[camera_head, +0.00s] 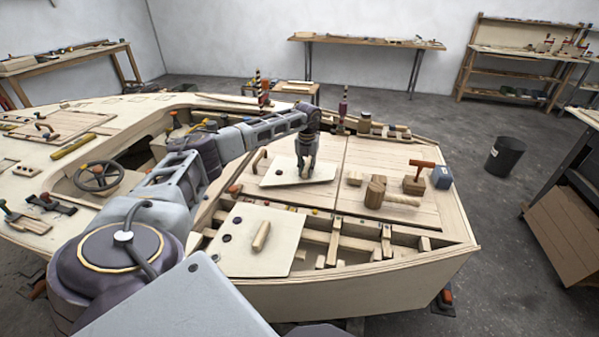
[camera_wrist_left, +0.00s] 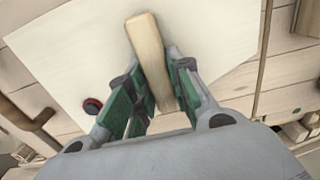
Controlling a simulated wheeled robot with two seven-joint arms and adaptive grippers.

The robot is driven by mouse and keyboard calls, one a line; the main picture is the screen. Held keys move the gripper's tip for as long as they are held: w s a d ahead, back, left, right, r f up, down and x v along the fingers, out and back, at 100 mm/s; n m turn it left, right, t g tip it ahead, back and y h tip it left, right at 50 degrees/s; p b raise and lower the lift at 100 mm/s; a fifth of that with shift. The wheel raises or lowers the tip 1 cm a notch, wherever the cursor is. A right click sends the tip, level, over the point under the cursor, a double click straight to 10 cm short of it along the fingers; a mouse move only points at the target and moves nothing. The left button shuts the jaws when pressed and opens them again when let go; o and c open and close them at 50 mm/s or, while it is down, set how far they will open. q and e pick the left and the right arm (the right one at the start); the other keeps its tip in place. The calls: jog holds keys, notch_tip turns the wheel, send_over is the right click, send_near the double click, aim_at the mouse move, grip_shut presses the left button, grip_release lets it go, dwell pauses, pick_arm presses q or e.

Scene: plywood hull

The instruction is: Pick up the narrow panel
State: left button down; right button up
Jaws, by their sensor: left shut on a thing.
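The narrow panel (camera_head: 279,174) is a thin, pale board with a wooden bar handle on top. It is at the middle of the plywood hull, over the planked deck. My left gripper (camera_head: 306,172) comes down on it from above and is shut on its handle. In the left wrist view the handle (camera_wrist_left: 146,45) stands between the green finger pads (camera_wrist_left: 155,95), with the pale panel (camera_wrist_left: 75,55) spreading out beneath. I cannot tell whether the panel touches the deck. My right gripper is not in view.
A larger pale panel (camera_head: 240,253) with its own handle (camera_head: 261,236) lies at the hull's near side, beside open framing. A steering wheel (camera_head: 98,176) is at left.

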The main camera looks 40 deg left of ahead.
aim_at(307, 168)
pick_arm(q)
jog(key=shift+r, duration=0.15)
jog(key=shift+r+p, duration=0.3)
jog(key=shift+r, duration=4.6)
jog(key=shift+d, duration=0.1)
